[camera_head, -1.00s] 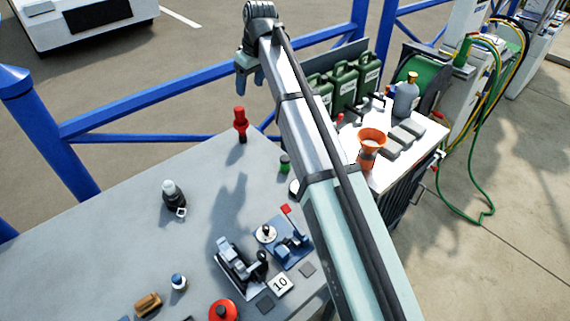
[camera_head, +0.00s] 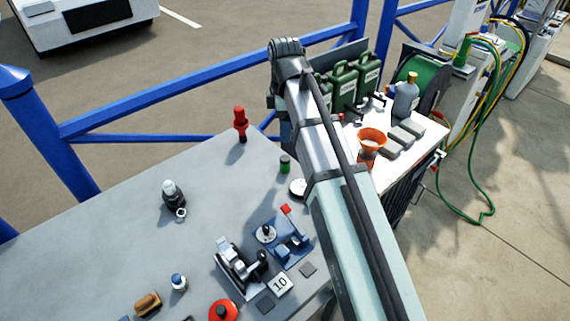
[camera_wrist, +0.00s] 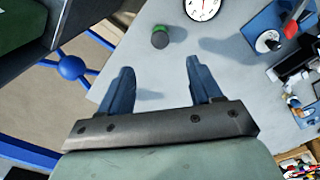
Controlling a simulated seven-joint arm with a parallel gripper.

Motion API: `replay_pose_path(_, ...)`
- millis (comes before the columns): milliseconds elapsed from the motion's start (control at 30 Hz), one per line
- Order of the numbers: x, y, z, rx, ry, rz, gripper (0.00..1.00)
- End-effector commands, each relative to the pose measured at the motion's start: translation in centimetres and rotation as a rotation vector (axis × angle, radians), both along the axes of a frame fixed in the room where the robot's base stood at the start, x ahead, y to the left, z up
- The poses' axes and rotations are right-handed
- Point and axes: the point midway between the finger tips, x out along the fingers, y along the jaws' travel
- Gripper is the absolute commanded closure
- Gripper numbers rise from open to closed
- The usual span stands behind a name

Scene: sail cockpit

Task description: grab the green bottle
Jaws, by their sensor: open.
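The small green bottle (camera_head: 285,164), a short green cylinder with a dark top, stands on the grey table near its back edge. It also shows in the wrist view (camera_wrist: 160,38), above and beyond my fingertips, close to the gap between them. My gripper (camera_wrist: 157,66) is open with two blue fingers spread and nothing between them. The fingers are apart from the bottle. In the head view my arm link hides most of the gripper.
A white-faced round gauge (camera_head: 298,188) lies close to the bottle. A red fitting (camera_head: 240,123) stands behind left. Green jerrycans (camera_head: 343,88) and an orange funnel (camera_head: 371,140) are to the right. Blue railing (camera_head: 200,88) runs behind the table. The table's left part is mostly clear.

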Motion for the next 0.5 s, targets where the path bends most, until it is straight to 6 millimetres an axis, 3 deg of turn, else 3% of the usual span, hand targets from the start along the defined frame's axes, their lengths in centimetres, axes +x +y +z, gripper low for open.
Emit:
replay_pose_path(167, 0.0, 0.0, -0.6, 0.0, 0.002, 0.055, 0.36)
replay_pose_path(500, -0.1, 0.0, -5.4, 0.001, 0.002, 0.054, 0.36)
